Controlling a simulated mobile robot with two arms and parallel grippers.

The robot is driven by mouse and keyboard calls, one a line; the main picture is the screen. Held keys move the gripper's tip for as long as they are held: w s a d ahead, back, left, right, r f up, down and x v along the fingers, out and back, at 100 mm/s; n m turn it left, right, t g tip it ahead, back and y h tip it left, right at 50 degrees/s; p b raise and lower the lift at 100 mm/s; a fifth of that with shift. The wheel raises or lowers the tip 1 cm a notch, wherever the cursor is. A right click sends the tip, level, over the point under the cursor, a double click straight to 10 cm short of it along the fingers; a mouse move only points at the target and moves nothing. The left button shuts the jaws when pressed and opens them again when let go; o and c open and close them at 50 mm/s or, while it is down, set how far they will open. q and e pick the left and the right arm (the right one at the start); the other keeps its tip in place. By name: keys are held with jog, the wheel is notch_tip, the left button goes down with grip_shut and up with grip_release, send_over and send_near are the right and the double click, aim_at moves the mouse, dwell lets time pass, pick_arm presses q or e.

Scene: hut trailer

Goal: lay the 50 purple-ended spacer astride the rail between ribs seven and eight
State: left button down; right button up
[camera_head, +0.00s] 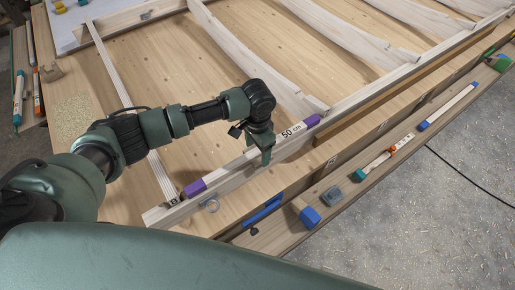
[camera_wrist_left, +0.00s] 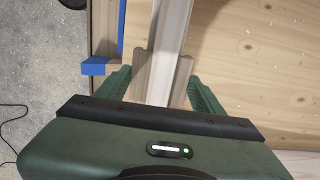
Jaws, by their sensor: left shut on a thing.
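The spacer (camera_head: 290,132) is a pale bar with purple ends, marked 50 cm. It runs along the line of the pale wooden rail (camera_head: 158,216), one purple end near the thin left rib (camera_head: 136,112) and the other near the wider curved rib (camera_head: 245,55). My left gripper (camera_head: 262,150) is shut on the spacer near its middle. In the left wrist view the spacer (camera_wrist_left: 168,50) passes between both green fingers (camera_wrist_left: 160,92). Whether it rests on the rail or is just above it, I cannot tell. I see no rib numbers clearly. My right gripper is out of view.
A blue clamp (camera_head: 262,213) sits at the near edge below the rail. More ribs (camera_head: 350,32) cross the wooden panel at the back.

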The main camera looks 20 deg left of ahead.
aim_at(257, 150)
pick_arm(q)
jog(key=shift+c, duration=0.8)
grip_release()
notch_tip(257, 150, up, 8)
jog(key=shift+f+b, duration=0.15)
jog(key=shift+b, duration=0.65)
